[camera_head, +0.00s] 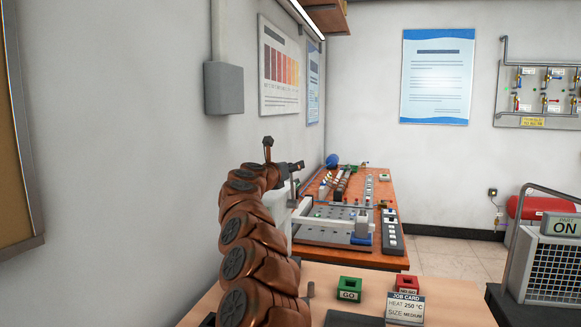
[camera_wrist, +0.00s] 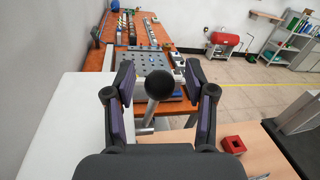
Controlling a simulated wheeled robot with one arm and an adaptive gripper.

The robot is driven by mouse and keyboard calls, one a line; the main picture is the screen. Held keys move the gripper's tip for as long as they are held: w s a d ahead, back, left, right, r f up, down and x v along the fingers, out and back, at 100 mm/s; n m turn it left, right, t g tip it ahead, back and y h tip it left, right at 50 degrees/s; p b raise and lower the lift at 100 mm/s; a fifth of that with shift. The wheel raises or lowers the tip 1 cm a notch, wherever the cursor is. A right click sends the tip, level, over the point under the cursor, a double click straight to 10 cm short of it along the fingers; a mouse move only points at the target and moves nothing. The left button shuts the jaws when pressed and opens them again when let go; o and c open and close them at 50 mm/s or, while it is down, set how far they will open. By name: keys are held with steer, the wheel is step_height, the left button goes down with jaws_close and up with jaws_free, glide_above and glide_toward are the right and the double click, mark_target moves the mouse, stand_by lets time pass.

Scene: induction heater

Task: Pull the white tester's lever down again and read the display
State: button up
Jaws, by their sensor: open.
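The white tester (camera_wrist: 75,125) fills the left of the wrist view as a plain pale block; in the head view it shows only partly (camera_head: 279,208), behind my arm. Its lever (camera_wrist: 152,112) is a metal rod ending in a black ball knob (camera_wrist: 159,84). My gripper (camera_wrist: 159,76) is open, with one finger on each side of the knob and a visible gap on both sides. In the head view my gripper (camera_head: 283,160) is small and dark at the end of my arm; the lever cannot be made out clearly there. The tester's display shows in neither view.
A green GO box (camera_head: 349,288), a red box (camera_head: 408,286) and a job card (camera_head: 405,308) reading heat 250 °C, size medium, stand on the near wooden table (camera_head: 452,303). An orange bench (camera_head: 385,180) with several parts lies beyond. The wall is close on the left.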

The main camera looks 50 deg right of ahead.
steer(key=shift+c, duration=0.3)
jaws_close()
stand_by(0.3)
